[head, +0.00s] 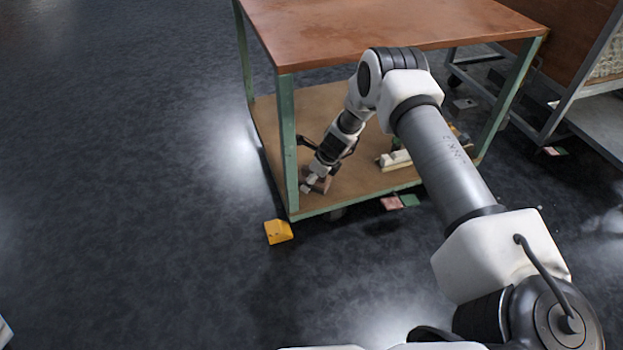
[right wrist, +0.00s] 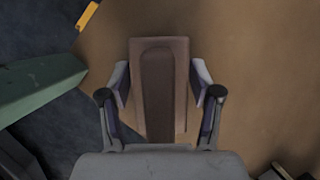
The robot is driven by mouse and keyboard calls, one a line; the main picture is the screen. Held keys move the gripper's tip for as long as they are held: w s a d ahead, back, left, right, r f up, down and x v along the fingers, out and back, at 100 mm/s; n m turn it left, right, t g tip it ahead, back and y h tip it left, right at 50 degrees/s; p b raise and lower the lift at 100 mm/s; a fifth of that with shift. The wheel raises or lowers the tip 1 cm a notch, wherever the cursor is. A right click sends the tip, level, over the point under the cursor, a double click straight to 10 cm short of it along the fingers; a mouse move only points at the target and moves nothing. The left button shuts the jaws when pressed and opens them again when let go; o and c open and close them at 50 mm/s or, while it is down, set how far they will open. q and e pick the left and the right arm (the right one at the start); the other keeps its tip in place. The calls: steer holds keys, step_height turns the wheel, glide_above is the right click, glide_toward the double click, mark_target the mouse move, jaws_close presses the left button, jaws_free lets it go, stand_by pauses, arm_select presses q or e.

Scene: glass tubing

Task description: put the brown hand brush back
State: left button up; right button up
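The brown hand brush (right wrist: 160,88) shows in the right wrist view as a flat block with a darker raised strip. In the head view it is a small brown shape (head: 320,184) at the near left corner of the table's lower shelf (head: 345,193). In the head view the right gripper (head: 309,184) reaches down beside the green corner post. Whether the brush touches the shelf cannot be told. My left gripper is not in view.
The table's brown top (head: 380,22) overhangs the shelf, and a green post (head: 287,145) stands close to the gripper. Pale blocks (head: 395,160) lie further right on the shelf. The floor at left is clear.

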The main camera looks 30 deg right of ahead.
steer(key=shift+r, duration=0.15)
steer(key=p+v, duration=0.7)
steer(key=v, duration=0.5)
steer(key=shift+w, duration=0.1)
steer(key=shift+r+p, duration=0.15)
steer(key=shift+p, duration=0.15)
